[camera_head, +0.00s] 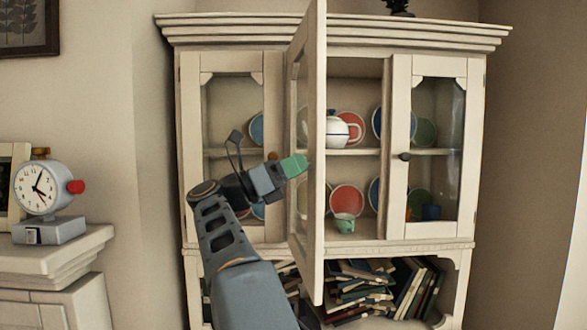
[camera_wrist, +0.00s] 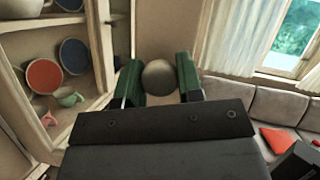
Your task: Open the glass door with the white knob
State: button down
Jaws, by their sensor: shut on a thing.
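The middle glass door (camera_head: 317,215) of the cream cabinet is swung far out, seen nearly edge-on in the head view. My gripper (camera_head: 296,166) is at the door's free edge, its green fingers reaching it from the left. In the wrist view, the pale round knob (camera_wrist: 159,76) sits between the two green fingers of my gripper (camera_wrist: 160,84), which is shut on it. The cream door frame (camera_wrist: 168,36) stands behind the knob. The knob is hidden in the head view.
The opened middle bay shows a white teapot (camera_head: 337,131), a green cup (camera_head: 344,223) and plates. The right door (camera_head: 398,180), with a dark knob, is closed. Books (camera_head: 360,285) fill the lower shelf. A clock (camera_head: 42,190) stands left. A sofa (camera_wrist: 235,105) shows in the wrist view.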

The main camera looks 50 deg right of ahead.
jog(key=shift+r, duration=0.1)
jog(key=c, duration=0.8)
grip_release()
jog(key=b+v, duration=0.4)
jog(key=v, duration=1)
jog(key=shift+s, duration=0.1)
